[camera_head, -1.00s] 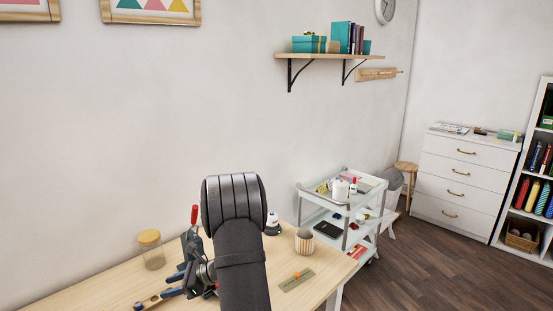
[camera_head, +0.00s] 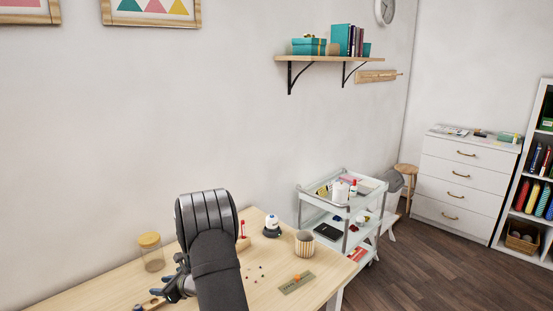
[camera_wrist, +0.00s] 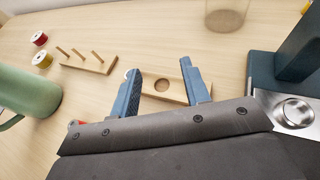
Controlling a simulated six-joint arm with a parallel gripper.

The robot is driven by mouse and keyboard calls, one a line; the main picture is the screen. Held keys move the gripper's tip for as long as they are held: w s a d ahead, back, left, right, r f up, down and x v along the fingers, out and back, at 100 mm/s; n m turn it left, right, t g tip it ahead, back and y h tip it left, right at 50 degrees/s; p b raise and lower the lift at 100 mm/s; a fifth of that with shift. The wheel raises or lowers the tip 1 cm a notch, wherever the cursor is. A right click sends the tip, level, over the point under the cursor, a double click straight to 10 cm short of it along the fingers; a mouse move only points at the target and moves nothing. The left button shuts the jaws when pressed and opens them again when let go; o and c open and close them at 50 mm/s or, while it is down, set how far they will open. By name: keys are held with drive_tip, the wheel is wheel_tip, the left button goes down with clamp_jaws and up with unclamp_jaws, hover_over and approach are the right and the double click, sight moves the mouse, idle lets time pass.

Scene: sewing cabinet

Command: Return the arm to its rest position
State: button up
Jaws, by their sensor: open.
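My gripper (camera_wrist: 160,68) is open, with its two blue fingers apart and nothing held between them. In the wrist view a wooden block with a round hole (camera_wrist: 175,91) lies on the table beyond and between the fingers; whether they touch it cannot be told. In the head view my gripper (camera_head: 172,287) is low at the left, partly hidden by my dark arm, over the wooden table (camera_head: 95,290).
The wrist view shows a peg rack (camera_wrist: 88,63), red spool (camera_wrist: 39,38), yellow spool (camera_wrist: 42,59), green jug (camera_wrist: 28,92) and dark blue machine (camera_wrist: 290,75). A cork-lidded jar (camera_head: 151,256), striped cup (camera_head: 304,243) and small beads stand around the arm.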

drive_tip(key=shift+a+f, duration=0.4)
drive_tip(key=shift+a, duration=0.25)
drive_tip(key=shift+a+f, duration=0.35)
drive_tip(key=shift+a, duration=0.3)
